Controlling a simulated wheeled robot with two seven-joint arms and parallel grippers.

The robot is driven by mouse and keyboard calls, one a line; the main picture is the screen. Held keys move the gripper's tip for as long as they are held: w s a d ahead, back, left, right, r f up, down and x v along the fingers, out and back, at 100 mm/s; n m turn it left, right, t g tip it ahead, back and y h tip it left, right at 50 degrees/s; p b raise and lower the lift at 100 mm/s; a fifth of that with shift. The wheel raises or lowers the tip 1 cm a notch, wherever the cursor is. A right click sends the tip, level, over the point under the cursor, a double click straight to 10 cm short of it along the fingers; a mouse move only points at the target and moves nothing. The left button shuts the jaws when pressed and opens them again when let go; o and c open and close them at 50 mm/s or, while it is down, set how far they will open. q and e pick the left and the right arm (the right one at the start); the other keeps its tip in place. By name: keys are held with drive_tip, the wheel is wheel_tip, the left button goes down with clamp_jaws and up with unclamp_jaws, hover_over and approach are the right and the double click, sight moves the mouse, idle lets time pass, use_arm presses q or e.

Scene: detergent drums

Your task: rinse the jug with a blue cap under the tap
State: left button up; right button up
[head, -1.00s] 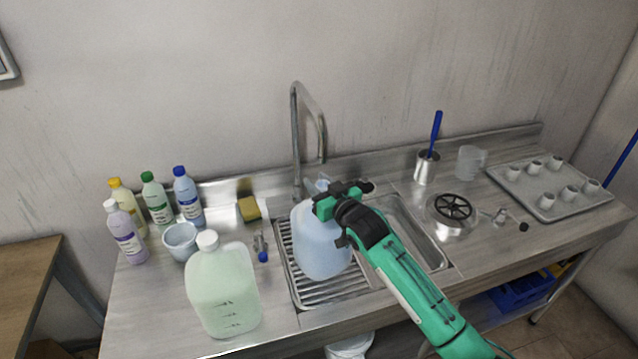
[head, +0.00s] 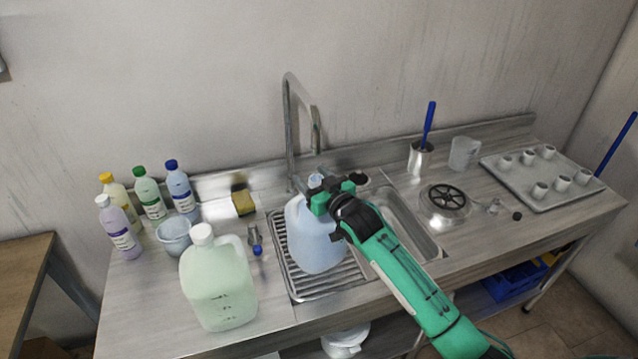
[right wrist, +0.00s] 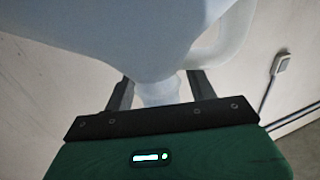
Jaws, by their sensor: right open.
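The pale blue jug (head: 312,238) stands upright on the ridged drainer at the left of the sink (head: 410,228). Its light blue cap (head: 315,181) shows just behind my right gripper (head: 330,194). The gripper is at the jug's neck and open. In the right wrist view its two fingers (right wrist: 160,90) are on either side of the neck, with gaps between. The jug's body (right wrist: 120,35) and handle (right wrist: 222,45) also show there. The tap (head: 289,130) rises behind the jug, its spout bent down to the right. My left gripper is not in view.
A pale green jug (head: 218,285) with a white cap stands left of the drainer. Several bottles (head: 150,197), a small bucket (head: 174,237) and a sponge (head: 243,203) are behind it. A brush holder (head: 420,158), a clear jug (head: 464,153) and a cup tray (head: 530,195) are right of the sink.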

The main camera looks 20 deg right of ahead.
drive_tip(key=b+v, duration=0.4)
drive_tip(key=v, duration=0.8)
drive_tip(key=s+f+m+g+h, duration=0.1)
drive_tip(key=s+f+g+h, duration=0.35)
drive_tip(key=s+f, duration=1)
drive_tip(key=s+d+f+g, duration=0.1)
drive_tip(key=s+f+g, duration=0.35)
drive_tip(key=s, duration=0.45)
drive_tip(key=s+f+g, duration=0.3)
drive_tip(key=s+g, duration=0.2)
drive_tip(key=s, duration=0.4)
wheel_tip(320, 180, down, 30)
drive_tip(key=g, duration=0.1)
drive_tip(key=s+d+f+g, duration=0.1)
drive_tip(key=s+d+f, duration=0.2)
drive_tip(key=s+f, duration=1.7)
drive_tip(key=shift+d+f+h, duration=0.2)
drive_tip(key=shift+f+h, duration=0.15)
drive_tip(key=shift+f, duration=0.15)
